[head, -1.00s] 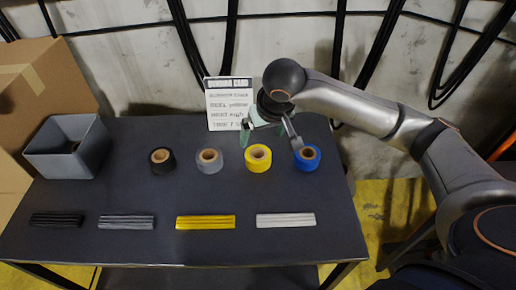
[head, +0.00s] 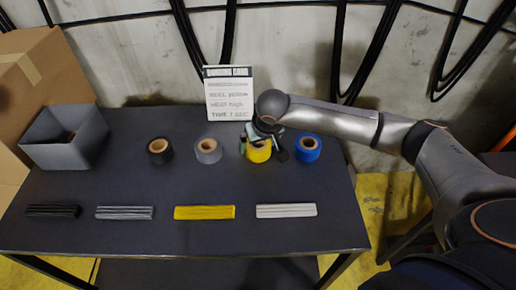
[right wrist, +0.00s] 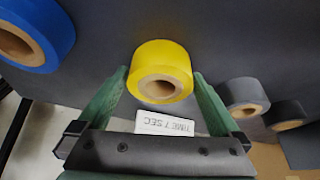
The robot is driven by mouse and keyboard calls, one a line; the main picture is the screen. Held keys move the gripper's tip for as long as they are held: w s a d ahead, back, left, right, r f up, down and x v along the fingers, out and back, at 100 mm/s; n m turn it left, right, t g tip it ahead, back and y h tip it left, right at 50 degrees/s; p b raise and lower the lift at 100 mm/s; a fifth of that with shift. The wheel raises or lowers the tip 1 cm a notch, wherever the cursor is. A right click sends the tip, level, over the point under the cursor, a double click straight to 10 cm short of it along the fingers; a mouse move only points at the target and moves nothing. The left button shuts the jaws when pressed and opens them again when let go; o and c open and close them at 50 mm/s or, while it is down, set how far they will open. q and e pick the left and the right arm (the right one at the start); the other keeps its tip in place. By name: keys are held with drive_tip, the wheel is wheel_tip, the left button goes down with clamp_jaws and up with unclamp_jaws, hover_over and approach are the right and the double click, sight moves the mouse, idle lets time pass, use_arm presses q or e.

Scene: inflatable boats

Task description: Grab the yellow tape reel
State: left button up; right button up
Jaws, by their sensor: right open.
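The yellow tape reel (head: 259,154) stands on the dark table between the grey reel and the blue reel. In the head view my right gripper (head: 263,140) is over it and hides its upper part. In the right wrist view the yellow tape reel (right wrist: 161,72) shows its cardboard core and lies ahead of and between the tips of my right gripper (right wrist: 158,80). My left gripper is not in view.
A blue reel (head: 307,148) is close on the right; grey (head: 208,150) and black (head: 160,151) reels are on the left. Black, grey, yellow (head: 205,212) and white strip bundles lie in front. A grey bin (head: 65,140) is at left, a printed card (head: 229,94) behind.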

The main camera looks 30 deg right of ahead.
drive_tip(key=c, duration=1.2)
drive_tip(key=shift+r, duration=0.1)
drive_tip(key=shift+c, duration=0.2)
drive_tip(key=shift+r, duration=0.1)
